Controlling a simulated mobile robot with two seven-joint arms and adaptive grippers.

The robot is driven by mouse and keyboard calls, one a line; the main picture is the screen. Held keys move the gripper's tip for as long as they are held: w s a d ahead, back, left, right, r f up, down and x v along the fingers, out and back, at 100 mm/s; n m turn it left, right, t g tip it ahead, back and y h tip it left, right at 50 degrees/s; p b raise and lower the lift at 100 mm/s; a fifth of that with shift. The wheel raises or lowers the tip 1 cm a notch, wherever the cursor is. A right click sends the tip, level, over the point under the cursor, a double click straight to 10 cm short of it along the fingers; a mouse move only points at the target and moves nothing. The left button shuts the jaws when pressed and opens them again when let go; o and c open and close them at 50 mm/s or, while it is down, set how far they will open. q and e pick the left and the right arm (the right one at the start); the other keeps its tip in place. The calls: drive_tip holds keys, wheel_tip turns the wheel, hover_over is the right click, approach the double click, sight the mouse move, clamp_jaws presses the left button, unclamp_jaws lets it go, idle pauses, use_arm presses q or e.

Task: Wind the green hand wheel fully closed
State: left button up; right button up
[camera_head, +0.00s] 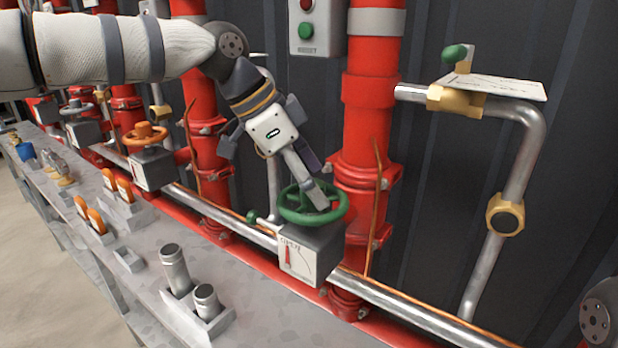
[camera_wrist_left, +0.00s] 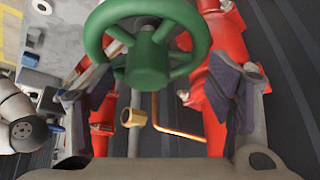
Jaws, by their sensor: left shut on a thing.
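The green hand wheel (camera_head: 290,213) sits on top of a grey valve box (camera_head: 325,243) in the middle of the head view. A white dial plate (camera_head: 300,265) with a red pointer is on the box's front; its small lettering is hard to read. My left gripper (camera_head: 316,190) reaches down from the upper left and is shut on the wheel, with its fingers at the rim. In the left wrist view the wheel (camera_wrist_left: 148,62) fills the upper middle, with one finger on each side. My right gripper is out of view.
Red pipes (camera_head: 367,130) stand behind the wheel. A silver pipe (camera_head: 400,308) runs past the box. An orange hand wheel (camera_head: 144,133) is further left. A grey bench (camera_head: 150,255) in front carries metal cylinders (camera_head: 175,270) and orange-handled items. A bent pipe (camera_head: 515,180) stands at right.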

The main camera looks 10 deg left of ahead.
use_arm(q)
drive_tip(key=shift+o, duration=0.4)
drive_tip(key=shift+s+d+f+g, duration=0.3)
drive_tip(key=shift+s+f, duration=0.25)
drive_tip(key=shift+f, duration=0.25)
drive_tip(key=o, duration=1.4)
drive_tip(key=shift+d, duration=0.1)
drive_tip(key=shift+o, duration=0.2)
drive_tip(key=shift+r, duration=0.2)
